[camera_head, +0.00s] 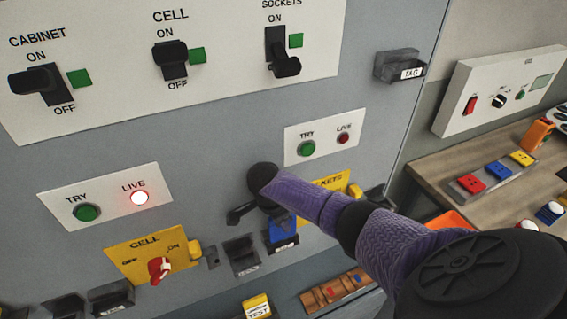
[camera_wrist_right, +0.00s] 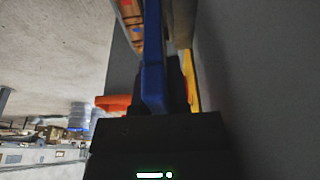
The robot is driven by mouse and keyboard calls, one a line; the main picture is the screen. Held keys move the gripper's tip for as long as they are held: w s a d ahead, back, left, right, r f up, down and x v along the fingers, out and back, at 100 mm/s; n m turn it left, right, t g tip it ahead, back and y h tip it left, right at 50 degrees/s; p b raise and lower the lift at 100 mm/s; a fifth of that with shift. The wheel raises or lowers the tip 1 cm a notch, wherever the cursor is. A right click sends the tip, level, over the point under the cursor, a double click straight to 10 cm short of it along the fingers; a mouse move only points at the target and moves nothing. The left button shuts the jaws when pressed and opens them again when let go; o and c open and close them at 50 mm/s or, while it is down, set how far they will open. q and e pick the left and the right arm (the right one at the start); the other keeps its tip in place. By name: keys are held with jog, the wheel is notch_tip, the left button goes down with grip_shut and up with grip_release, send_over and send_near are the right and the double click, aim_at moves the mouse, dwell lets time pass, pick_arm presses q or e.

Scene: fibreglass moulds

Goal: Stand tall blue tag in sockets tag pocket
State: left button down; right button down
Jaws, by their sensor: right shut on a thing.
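The tall blue tag (camera_head: 283,229) shows at the lower middle of the head view, below and left of the yellow SOCKETS plate (camera_head: 331,185). My right gripper (camera_head: 268,207) is shut on the tag's upper part. In the right wrist view the blue tag (camera_wrist_right: 153,60) runs upright from the dark jaws. A dark pocket with a white label (camera_head: 284,245) shows right at the tag's lower end. I cannot tell whether the tag is inside it or just in front. My right arm hides part of the SOCKETS plate. My left gripper is not in view.
An empty dark pocket (camera_head: 241,256) is left of the tag. The yellow CELL plate (camera_head: 135,262) has a red key switch (camera_head: 159,268). A yellow TEST block (camera_head: 256,306) is below. A wooden bench (camera_head: 448,175) with coloured blocks stands at right. A TAG holder (camera_head: 398,66) is higher up.

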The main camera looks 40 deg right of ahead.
aim_at(287, 236)
dwell(0.4)
jog(key=shift+p, duration=0.35)
jog(key=shift+a+b+x, duration=0.2)
jog(key=shift+b+x, duration=0.4)
jog(key=shift+x, duration=0.25)
jog(key=shift+a+b+x, duration=0.2)
jog(key=shift+b+x, duration=0.4)
jog(key=shift+x, duration=0.3)
jog(key=c, duration=0.5)
grip_release()
jog(key=shift+w, duration=0.1)
jog(key=shift+c, duration=0.2)
jog(key=p+v, duration=0.4)
jog(key=v, duration=0.5)
jog(key=shift+w+a+r, duration=0.1)
jog(key=shift+a+r, duration=0.1)
jog(key=shift+r, duration=0.2)
